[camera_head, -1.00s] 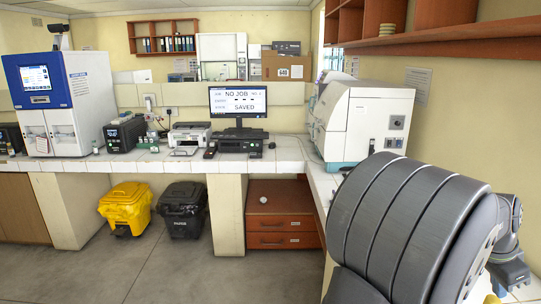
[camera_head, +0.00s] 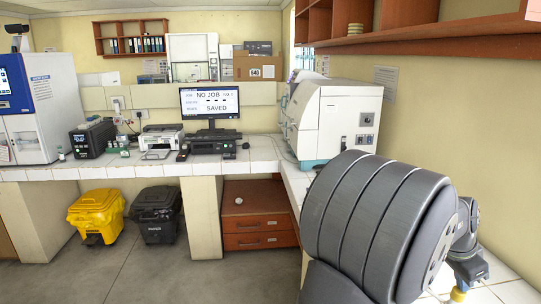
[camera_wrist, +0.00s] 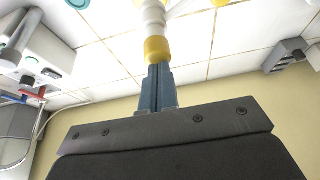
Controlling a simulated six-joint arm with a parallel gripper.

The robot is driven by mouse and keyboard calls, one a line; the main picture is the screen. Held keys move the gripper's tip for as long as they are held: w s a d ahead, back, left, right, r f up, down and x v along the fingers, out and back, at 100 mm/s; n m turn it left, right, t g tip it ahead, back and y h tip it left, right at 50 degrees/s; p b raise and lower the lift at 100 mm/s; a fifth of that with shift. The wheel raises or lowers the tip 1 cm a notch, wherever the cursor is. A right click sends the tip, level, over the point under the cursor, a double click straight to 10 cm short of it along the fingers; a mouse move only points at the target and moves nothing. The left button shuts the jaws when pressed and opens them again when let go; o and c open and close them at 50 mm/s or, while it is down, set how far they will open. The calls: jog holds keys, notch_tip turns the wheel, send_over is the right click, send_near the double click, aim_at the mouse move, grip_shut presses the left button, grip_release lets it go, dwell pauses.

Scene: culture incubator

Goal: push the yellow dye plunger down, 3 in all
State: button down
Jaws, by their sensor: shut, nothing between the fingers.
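A yellow cylindrical piece (camera_wrist: 157,48), looking like the dye plunger's yellow part, is at the top middle of the wrist view, in line with a white stem (camera_wrist: 152,18). My gripper (camera_wrist: 158,68) has its narrow blue-grey fingers together and empty, with the tips right at the end of the yellow piece. I cannot tell whether they touch it or how far it is pressed. In the head view a small yellow part (camera_head: 458,294) shows at the bottom right, below my wrist. My arm hides much of the bench there.
A white instrument (camera_head: 335,122) stands on the right bench behind my arm. A monitor (camera_head: 210,103) and printer (camera_head: 160,141) are on the back bench. Grey devices (camera_wrist: 288,54) show at the wrist view's right, with more equipment (camera_wrist: 38,50) at its left.

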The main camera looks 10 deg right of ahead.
jog(key=shift+r, duration=1.45)
notch_tip(320, 180, up, 6)
dwell(0.3)
jog(key=shift+f, duration=0.1)
jog(key=shift+f, duration=3.5)
jog(key=shift+a, duration=0.1)
